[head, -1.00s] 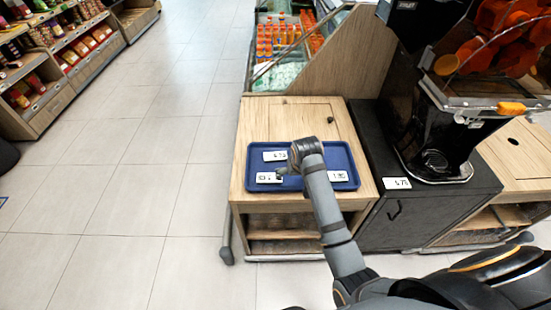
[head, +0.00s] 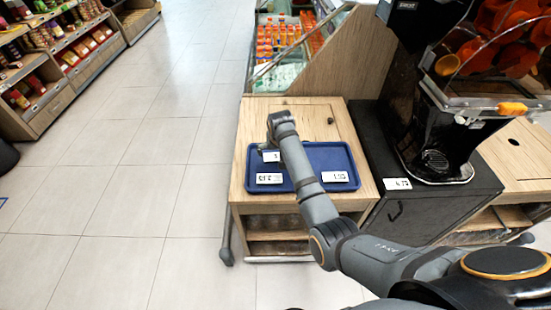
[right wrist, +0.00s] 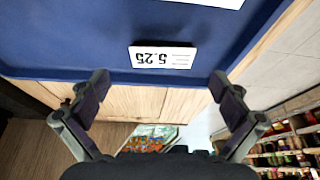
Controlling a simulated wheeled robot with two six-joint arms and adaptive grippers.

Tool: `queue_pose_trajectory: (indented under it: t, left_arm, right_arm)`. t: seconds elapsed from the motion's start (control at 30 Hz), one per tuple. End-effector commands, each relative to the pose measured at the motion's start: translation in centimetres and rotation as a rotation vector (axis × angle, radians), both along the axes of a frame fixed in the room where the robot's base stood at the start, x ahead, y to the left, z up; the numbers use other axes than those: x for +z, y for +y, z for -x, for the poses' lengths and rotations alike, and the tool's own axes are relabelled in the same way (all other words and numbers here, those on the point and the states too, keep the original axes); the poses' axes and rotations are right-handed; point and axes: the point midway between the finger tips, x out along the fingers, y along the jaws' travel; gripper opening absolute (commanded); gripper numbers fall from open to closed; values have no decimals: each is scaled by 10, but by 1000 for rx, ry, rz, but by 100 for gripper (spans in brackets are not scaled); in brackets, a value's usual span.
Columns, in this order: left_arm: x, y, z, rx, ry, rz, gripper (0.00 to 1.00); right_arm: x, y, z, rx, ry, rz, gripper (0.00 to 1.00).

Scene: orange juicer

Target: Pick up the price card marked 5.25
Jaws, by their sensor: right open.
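The price card marked 5.25 (right wrist: 162,57) lies flat in the blue tray (right wrist: 60,35) near its back rim. It reads upside down in the right wrist view. In the head view I take it to be the back card (head: 271,156), partly covered by my right wrist, its print too small to read. My right gripper (right wrist: 160,85) is open and empty above the tray's back edge, its fingers spread wide to either side of the card and apart from it. In the head view my right gripper (head: 268,146) is mostly hidden by its wrist. My left gripper is not in view.
Two other cards, front left (head: 269,178) and right (head: 335,176), lie in the tray on a wooden cabinet (head: 310,110). A black juicer (head: 430,120) stands right, with another price card (head: 397,184) by it. A bottle cooler (head: 285,35) is behind; left floor is clear.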

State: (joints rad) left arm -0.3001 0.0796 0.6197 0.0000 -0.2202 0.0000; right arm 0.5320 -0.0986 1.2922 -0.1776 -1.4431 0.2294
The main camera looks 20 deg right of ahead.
Motion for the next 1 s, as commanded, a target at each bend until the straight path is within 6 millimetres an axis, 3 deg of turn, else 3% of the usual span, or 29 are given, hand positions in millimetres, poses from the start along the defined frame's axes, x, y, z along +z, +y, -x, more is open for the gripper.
queue_pose_trajectory:
  t: [0.33, 0.6, 0.9, 1.0]
  left_arm:
    - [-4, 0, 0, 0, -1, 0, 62]
    - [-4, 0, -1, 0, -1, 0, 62]
    - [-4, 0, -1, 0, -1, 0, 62]
    - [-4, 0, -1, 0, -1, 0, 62]
  right_arm:
    - [-45, 0, -16, 0, 1, 1, 100]
    - [-48, 0, -18, 0, -1, 0, 100]
    - [-48, 0, -18, 0, 0, 0, 61]
    - [-48, 0, -18, 0, 0, 0, 59]
